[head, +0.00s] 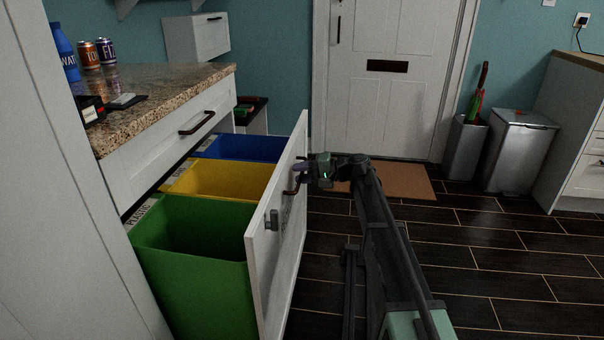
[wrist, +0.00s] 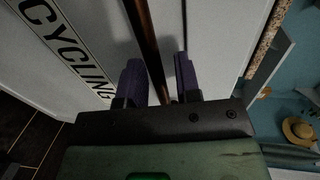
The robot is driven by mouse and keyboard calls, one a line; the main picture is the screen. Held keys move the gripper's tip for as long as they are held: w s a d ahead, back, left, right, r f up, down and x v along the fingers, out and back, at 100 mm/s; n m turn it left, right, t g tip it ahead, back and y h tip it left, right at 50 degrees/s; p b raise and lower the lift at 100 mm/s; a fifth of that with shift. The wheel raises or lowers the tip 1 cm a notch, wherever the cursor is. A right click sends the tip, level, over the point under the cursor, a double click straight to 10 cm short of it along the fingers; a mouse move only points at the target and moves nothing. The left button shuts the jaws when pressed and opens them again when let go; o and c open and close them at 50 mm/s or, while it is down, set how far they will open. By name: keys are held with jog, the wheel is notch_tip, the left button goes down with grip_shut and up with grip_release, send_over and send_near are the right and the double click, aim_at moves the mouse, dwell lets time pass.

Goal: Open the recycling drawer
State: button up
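The recycling drawer (head: 262,250) stands pulled far out from under the counter. Its white front carries a dark bar handle (head: 290,191). Inside it are a green bin (head: 195,285), a yellow bin (head: 222,180) and a blue bin (head: 240,148). My gripper (head: 303,172) is at the handle on the outer side of the drawer front. In the wrist view, the purple fingers of my gripper (wrist: 160,78) stand apart on both sides of the handle (wrist: 146,35), with gaps visible. A label (wrist: 66,45) reading "CYCLING" shows on the front.
A closed upper drawer (head: 165,155) sits beneath the granite counter (head: 160,85), which holds cans and a blue bottle. A white door (head: 385,90) and brown mat (head: 400,182) are behind. A metal bin (head: 518,150) stands at the right. The dark tiled floor (head: 470,260) is clear.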

jog(key=shift+o, duration=0.3)
jog(key=p+v, duration=0.2)
jog(key=v, duration=0.9)
